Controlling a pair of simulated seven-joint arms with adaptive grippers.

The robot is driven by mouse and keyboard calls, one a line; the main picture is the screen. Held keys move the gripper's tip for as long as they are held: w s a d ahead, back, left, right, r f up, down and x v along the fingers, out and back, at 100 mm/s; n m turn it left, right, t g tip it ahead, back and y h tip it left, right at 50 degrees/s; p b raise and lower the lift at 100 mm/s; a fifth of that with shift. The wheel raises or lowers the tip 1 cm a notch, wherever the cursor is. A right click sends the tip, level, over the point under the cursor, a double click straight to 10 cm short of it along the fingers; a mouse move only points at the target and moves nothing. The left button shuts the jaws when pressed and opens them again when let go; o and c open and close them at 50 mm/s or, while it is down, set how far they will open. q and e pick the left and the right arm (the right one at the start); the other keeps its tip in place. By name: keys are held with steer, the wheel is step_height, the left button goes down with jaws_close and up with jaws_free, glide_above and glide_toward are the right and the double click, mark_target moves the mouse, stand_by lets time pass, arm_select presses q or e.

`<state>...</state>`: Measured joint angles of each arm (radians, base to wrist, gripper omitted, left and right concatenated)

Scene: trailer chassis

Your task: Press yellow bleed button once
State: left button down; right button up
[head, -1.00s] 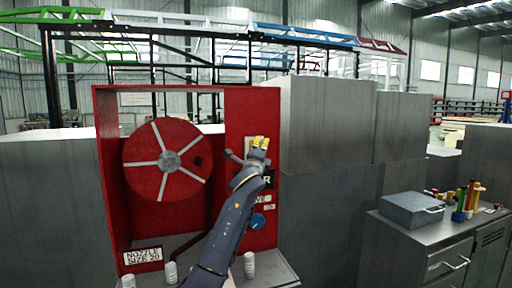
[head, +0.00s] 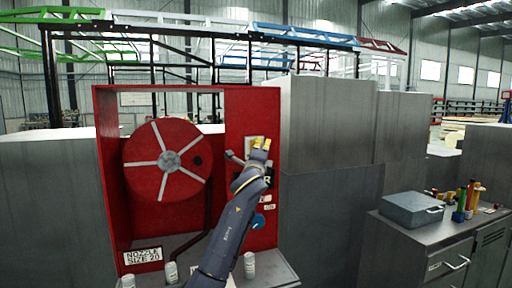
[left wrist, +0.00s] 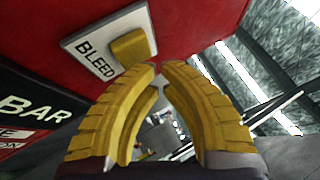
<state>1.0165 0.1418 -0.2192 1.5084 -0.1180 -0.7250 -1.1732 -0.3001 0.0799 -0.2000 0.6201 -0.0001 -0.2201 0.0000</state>
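The yellow bleed button (left wrist: 130,47) sits on a white plate (left wrist: 95,50) lettered BLEED, on the red panel in the left wrist view. My left gripper (left wrist: 159,68) has its yellow fingertips together, with nothing seen between them. The tips are just below and right of the button in that view; I cannot tell whether they touch it. In the head view my left gripper (head: 262,143) is in front of the right column of the red cabinet (head: 252,108) and hides the button. My right gripper is in neither view.
A red hose reel (head: 145,170) is left of my arm. A dark BAR label (left wrist: 35,110) is beside the bleed plate. White cylinders (head: 249,265) stand on the ledge below. A grey box (head: 411,208) and colored bottles (head: 470,195) are on the cabinet at right.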

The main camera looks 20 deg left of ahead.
arm_select(q)
steer(key=shift+s+d, duration=0.75)
steer(key=shift+s, duration=0.25)
steer(key=shift+s+d, duration=0.75)
steer(key=shift+s, duration=0.25)
